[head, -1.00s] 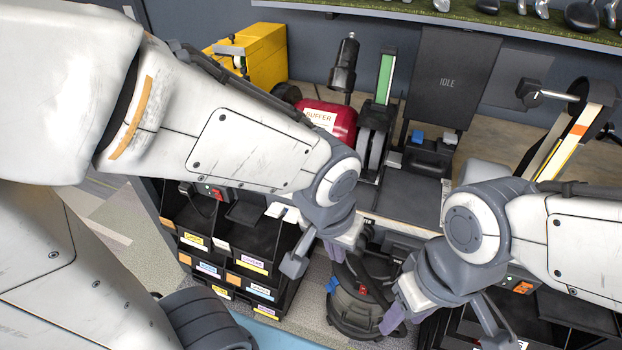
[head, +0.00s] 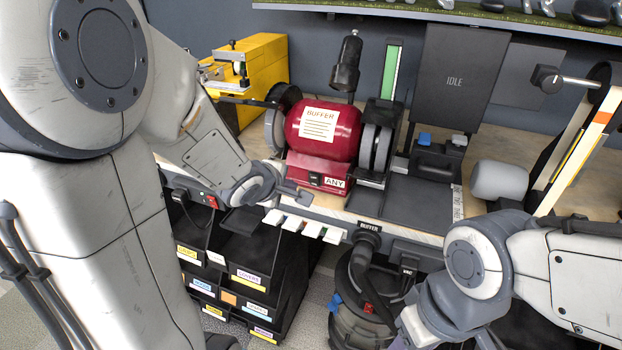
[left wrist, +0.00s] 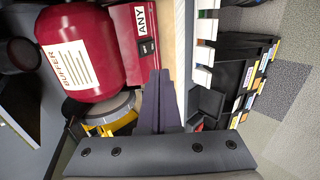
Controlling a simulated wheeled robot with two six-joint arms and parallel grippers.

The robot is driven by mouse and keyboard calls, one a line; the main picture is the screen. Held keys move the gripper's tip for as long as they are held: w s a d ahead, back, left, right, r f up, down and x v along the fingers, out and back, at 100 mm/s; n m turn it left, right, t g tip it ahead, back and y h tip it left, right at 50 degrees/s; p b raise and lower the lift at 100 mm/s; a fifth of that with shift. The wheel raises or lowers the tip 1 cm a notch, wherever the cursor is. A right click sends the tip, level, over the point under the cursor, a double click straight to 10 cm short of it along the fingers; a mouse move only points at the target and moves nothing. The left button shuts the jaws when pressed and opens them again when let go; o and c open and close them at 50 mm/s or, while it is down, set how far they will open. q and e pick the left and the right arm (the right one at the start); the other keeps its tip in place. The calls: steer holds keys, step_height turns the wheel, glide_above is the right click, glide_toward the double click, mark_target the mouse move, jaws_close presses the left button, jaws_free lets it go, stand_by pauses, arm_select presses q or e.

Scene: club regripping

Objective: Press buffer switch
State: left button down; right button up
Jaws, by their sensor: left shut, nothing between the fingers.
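The red buffer (head: 322,130) stands on the bench in the head view, with a white BUFFER label on its drum. Its black switch (head: 316,180) is on the front of the red base, left of the ANY label; it also shows in the left wrist view (left wrist: 147,47). My left gripper (head: 303,197) is shut and empty, just in front of and below the switch. In the left wrist view its closed fingertips (left wrist: 160,76) point toward the base and look apart from the switch. My right gripper is low at the bottom edge, its fingers not clearly visible.
Dark buffing wheels (head: 376,145) flank the drum. White tags (head: 309,229) line the bench edge above black bins (head: 243,262). A yellow machine (head: 262,70) stands behind at left. A black IDLE panel (head: 455,78) and belt sander (head: 578,135) are to the right.

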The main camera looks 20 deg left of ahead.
arm_select(q)
steer(key=p, duration=0.9)
glide_toward(314, 179)
steer(key=x, duration=0.5)
steer(key=shift+s+f, duration=0.25)
steer(key=shift+w, duration=0.55)
steer(key=shift+f, duration=0.1)
